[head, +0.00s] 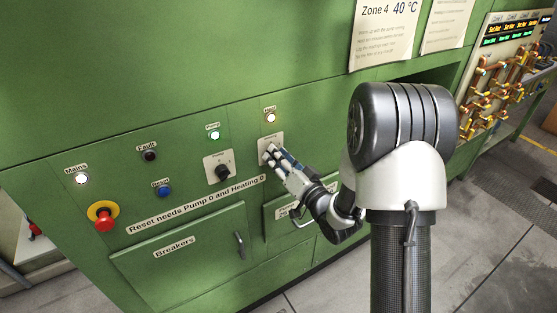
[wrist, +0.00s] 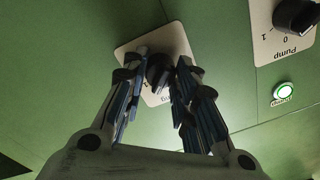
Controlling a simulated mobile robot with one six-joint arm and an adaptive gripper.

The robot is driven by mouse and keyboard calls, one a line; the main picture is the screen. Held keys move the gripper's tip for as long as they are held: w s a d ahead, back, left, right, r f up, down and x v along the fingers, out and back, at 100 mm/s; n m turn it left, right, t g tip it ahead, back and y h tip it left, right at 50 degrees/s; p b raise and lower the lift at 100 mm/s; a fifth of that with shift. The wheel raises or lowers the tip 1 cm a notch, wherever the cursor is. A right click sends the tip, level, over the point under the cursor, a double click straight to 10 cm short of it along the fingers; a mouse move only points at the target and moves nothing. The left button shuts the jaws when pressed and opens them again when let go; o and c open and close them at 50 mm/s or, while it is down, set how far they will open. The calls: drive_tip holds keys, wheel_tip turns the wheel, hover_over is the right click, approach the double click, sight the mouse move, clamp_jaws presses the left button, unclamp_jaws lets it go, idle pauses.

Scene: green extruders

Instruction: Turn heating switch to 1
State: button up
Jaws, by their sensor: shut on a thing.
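The heating switch plate (head: 265,140) is on the green panel, under a lit white lamp (head: 271,117); my gripper hides much of it in the head view. In the wrist view, the plate (wrist: 178,38) appears upside down, with a dark knob (wrist: 157,72) at its middle. A "1" and the end of a label show beside the knob. My gripper (head: 268,154) is shut on this knob, one finger on each side; its fingers (wrist: 160,85) fill the middle of the wrist view. Which way the knob points is hard to tell.
The pump switch (head: 222,171) sits left of my gripper under a lit green lamp (head: 214,134). Further left are the blue reset button (head: 165,190), dark fault lamp (head: 150,155) and red emergency stop (head: 104,217). Drawer handles (head: 239,244) stick out below.

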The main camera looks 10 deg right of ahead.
drive_tip(key=shift+m, duration=1.2)
drive_tip(key=shift+c, duration=0.2)
drive_tip(key=o, duration=1.1)
drive_tip(key=v, duration=1.2)
drive_tip(key=shift+f, duration=0.15)
